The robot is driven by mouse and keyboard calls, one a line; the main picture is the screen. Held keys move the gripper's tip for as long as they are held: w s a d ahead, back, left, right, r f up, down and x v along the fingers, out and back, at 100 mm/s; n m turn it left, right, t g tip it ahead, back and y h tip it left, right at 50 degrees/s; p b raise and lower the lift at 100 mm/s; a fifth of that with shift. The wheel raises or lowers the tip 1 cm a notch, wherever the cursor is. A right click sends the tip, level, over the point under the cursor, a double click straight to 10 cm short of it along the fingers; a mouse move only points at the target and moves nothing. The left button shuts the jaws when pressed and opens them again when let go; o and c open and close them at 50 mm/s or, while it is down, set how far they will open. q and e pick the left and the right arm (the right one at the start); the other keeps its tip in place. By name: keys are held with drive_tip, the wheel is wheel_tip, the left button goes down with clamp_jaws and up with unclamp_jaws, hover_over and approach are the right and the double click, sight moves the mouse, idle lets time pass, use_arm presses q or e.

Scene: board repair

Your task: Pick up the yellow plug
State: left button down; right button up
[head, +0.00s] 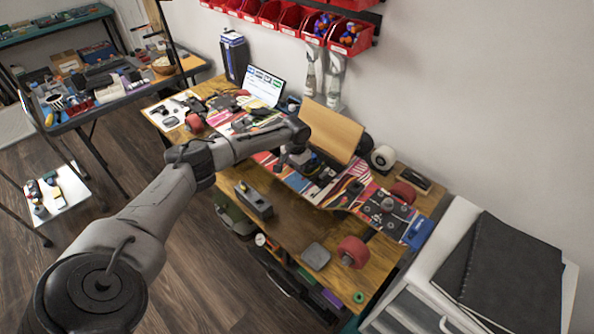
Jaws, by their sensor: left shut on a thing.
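My left arm reaches across the workbench (290,228) from the lower left. My left gripper (284,162) hangs at its end, low over the patterned skateboard deck (338,190). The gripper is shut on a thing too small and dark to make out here. I cannot pick out the yellow plug anywhere in the head view; the gripper and wrist may hide it. My right gripper is not in view.
A tan panel (332,128) leans behind the gripper. A red wheel (352,251), a grey block (254,200) and a blue box (418,232) sit near the front and right. Red bins (292,17) hang above. The bench's front middle has bare room.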

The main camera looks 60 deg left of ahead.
use_arm(q)
drive_tip(key=shift+r, duration=0.35)
drive_tip(key=r, duration=0.2)
drive_tip(key=d+r, duration=0.1)
drive_tip(key=r, duration=0.1)
drive_tip(key=shift+w+p, duration=0.3)
drive_tip(key=shift+p, duration=0.05)
drive_tip(key=w+d+r, duration=0.5)
drive_tip(key=d+r, duration=0.1)
drive_tip(key=d, duration=0.3)
drive_tip(key=shift+w+r+p, duration=0.15)
drive_tip(key=shift+w+p, duration=0.05)
drive_tip(key=shift+p, duration=0.2)
drive_tip(key=s+a+p, duration=0.2)
drive_tip(key=a, duration=0.9)
